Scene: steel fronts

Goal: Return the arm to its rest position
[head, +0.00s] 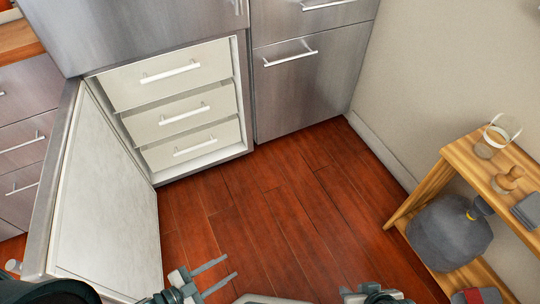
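My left gripper (231,266) is at the bottom of the head view, left of centre. Its two fingers point right with a gap between them, and nothing is held. It is over the wooden floor, right of the open cabinet door (105,210). Part of my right gripper (374,293) shows at the bottom edge, right of centre. Its fingers cannot be made out, so I cannot tell whether it is open. Most of both arms is outside the picture.
The door stands wide open at left, exposing three white drawers (168,90) with bar handles, all apparently pushed in. Steel fronts (305,95) stand beside them. The red-brown floor (285,205) between is clear.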

